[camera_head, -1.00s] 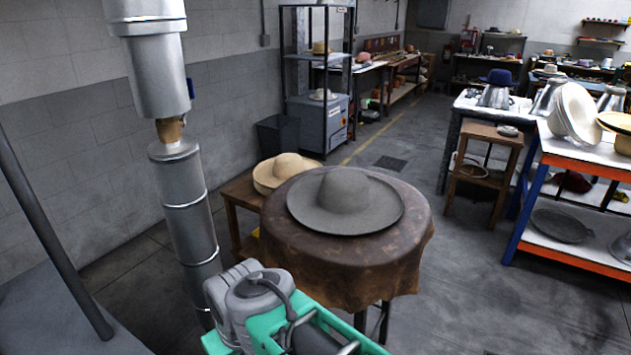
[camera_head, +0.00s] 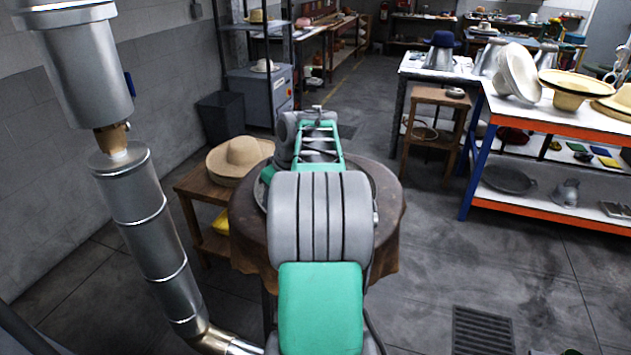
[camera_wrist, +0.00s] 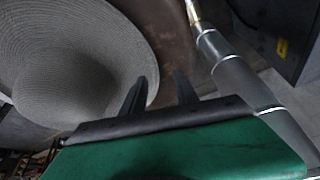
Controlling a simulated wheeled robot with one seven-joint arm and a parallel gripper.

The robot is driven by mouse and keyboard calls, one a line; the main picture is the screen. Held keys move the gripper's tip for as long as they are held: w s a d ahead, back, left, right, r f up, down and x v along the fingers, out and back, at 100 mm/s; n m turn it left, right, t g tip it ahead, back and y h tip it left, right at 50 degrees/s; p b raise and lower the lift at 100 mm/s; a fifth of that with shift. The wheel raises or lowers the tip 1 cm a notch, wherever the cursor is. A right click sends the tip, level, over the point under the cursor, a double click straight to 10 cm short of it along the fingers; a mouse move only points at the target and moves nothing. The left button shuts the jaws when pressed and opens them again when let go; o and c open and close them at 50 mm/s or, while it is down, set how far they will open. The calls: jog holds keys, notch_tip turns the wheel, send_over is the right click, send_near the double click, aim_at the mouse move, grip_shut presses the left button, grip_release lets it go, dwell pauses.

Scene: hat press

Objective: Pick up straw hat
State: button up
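A grey, ridged, woven-looking hat with a wide brim and round crown (camera_wrist: 60,80) lies on a round table with a brown cover (camera_head: 388,190). In the head view my arm hides nearly all of the hat. In the wrist view my gripper (camera_wrist: 161,77) is open, its two dark fingers apart. The left finger overlaps the brim and the right finger is beyond the brim's edge, over the brown cover. I cannot tell whether either finger touches the hat. A beige straw hat (camera_head: 238,157) sits on a low wooden table to the left, away from my gripper.
A silver pipe (camera_head: 148,225) stands to the left. A blue and orange workbench (camera_head: 560,125) with hats is at the right. A wooden stool (camera_head: 438,97) stands beside it. A dark bin (camera_head: 220,117) is at the back left.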

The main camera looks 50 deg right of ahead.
jog(key=x, duration=0.2)
jog(key=p+x, duration=0.1)
jog(key=x, duration=0.4)
jog(key=shift+w+d+f, duration=0.1)
jog(key=shift+d+f, duration=0.2)
jog(key=shift+d, duration=0.1)
grip_shut()
